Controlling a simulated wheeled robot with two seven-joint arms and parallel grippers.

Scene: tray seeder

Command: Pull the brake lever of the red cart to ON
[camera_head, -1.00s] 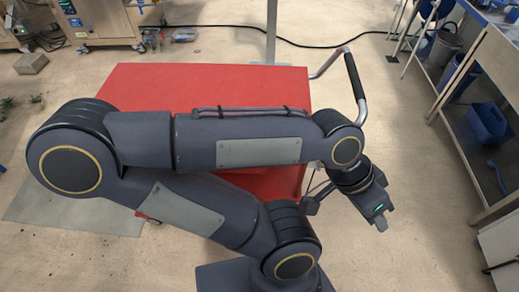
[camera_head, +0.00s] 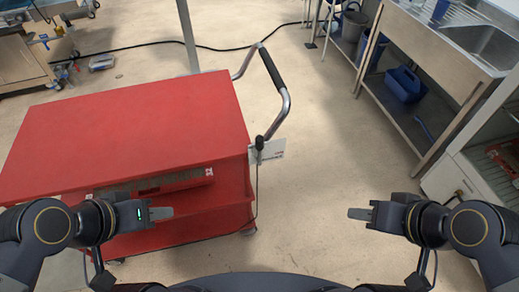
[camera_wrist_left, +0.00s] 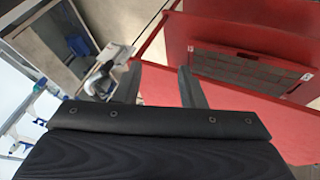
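The red cart (camera_head: 125,120) fills the left of the head view, with a chrome push handle and black grip (camera_head: 271,68) at its right end. The brake lever (camera_head: 259,144), a thin rod with a black knob, stands at that end beside a white label plate (camera_head: 274,152). My left gripper (camera_head: 172,213) is in front of the cart, left of and nearer than the lever. In the left wrist view, its two fingers (camera_wrist_left: 160,84) are apart with nothing between them. My right gripper (camera_head: 350,213) is right of the lever over floor; its finger gap is hidden side-on.
A metal sink bench (camera_head: 440,60) with a blue bin (camera_head: 405,85) on its lower shelf runs along the right. Open floor lies between cart and bench. A metal post (camera_head: 187,35) stands behind the cart, and a black cable crosses the floor.

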